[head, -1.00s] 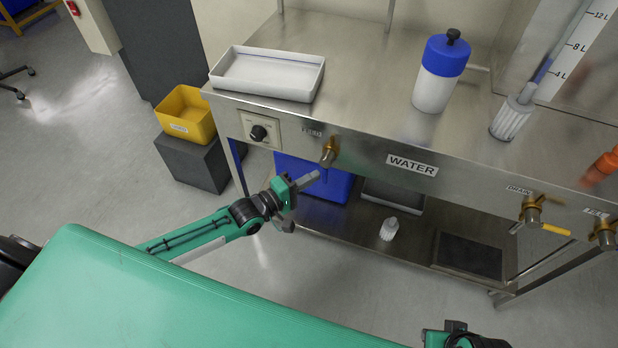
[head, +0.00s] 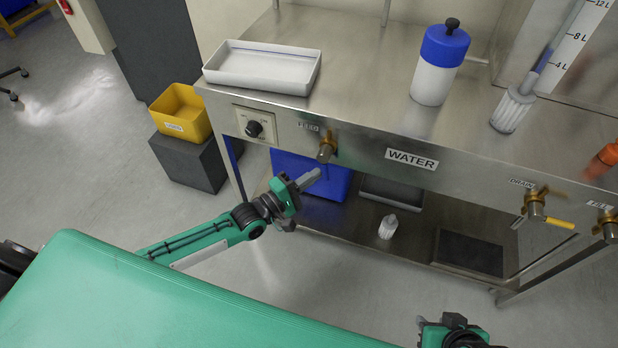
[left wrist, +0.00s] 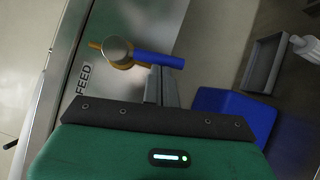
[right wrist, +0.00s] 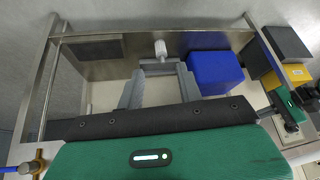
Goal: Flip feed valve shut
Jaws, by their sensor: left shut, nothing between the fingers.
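The brass feed valve (head: 327,149) sits on the bench's front panel under the FEED label (head: 308,127). In the left wrist view, its brass body (left wrist: 118,51) has a blue lever (left wrist: 158,60) pointing right, away from the panel label. In the head view the lever is hard to make out against the blue bin. My left gripper (head: 312,178) is shut and empty, just below and in front of the valve. Its fingers (left wrist: 160,84) appear just below the lever in the left wrist view; contact cannot be told. My right gripper (right wrist: 160,72) is open and empty, low at the front.
A blue bin (head: 290,165) stands under the bench behind my left gripper. A dial (head: 254,129) is left of the valve. The drain valve (head: 535,207) with a yellow lever and the fill valve (head: 606,226) are far right. A white tray (head: 228,78) lies on top.

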